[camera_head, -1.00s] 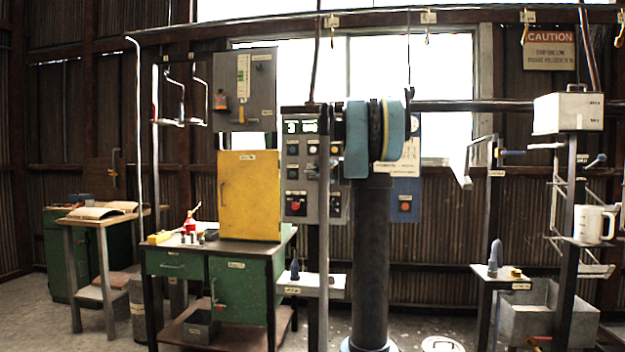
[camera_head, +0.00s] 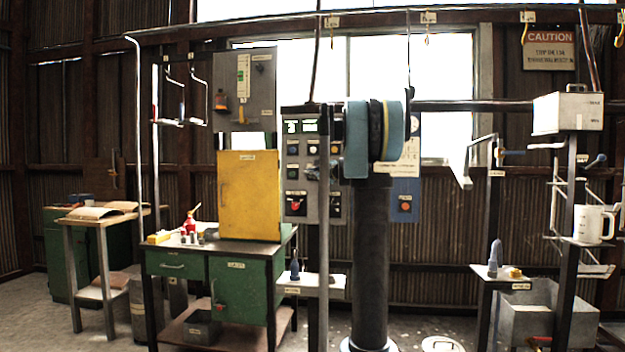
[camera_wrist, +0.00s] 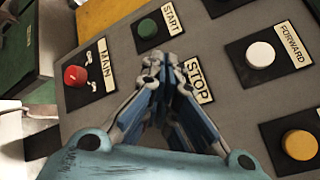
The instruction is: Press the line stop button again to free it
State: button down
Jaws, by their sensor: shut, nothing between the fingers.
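The line stop button is hidden behind my gripper's fingers in the wrist view. Its white STOP label (camera_wrist: 198,80) shows just right of the fingertips. My gripper (camera_wrist: 158,68) is shut and empty, its tips pointing at the grey control panel (camera_wrist: 215,45) beside that label. I cannot tell whether the tips touch the button or how far it is pressed.
Near the tips are a green START button (camera_wrist: 147,29), a red MAIN switch (camera_wrist: 75,75), a white FORWARD button (camera_wrist: 260,54) and an amber button (camera_wrist: 300,145). A yellow cabinet (camera_head: 249,195) on a green workbench (camera_head: 237,290) stands left of the panel.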

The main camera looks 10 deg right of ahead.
jog(key=shift+w, duration=0.2)
jog(key=shift+w+d+r, duration=0.1)
jog(key=shift+w+d, duration=0.05)
dwell(0.3)
dwell(0.3)
jog(key=shift+s, duration=0.4)
jog(key=shift+a, duration=0.2)
jog(key=shift+s+a, duration=0.3)
jog(key=shift+s, duration=0.65)
jog(key=shift+s+a, duration=0.3)
jog(key=shift+s, duration=0.65)
jog(key=shift+s+a, duration=0.3)
jog(key=shift+s, duration=0.65)
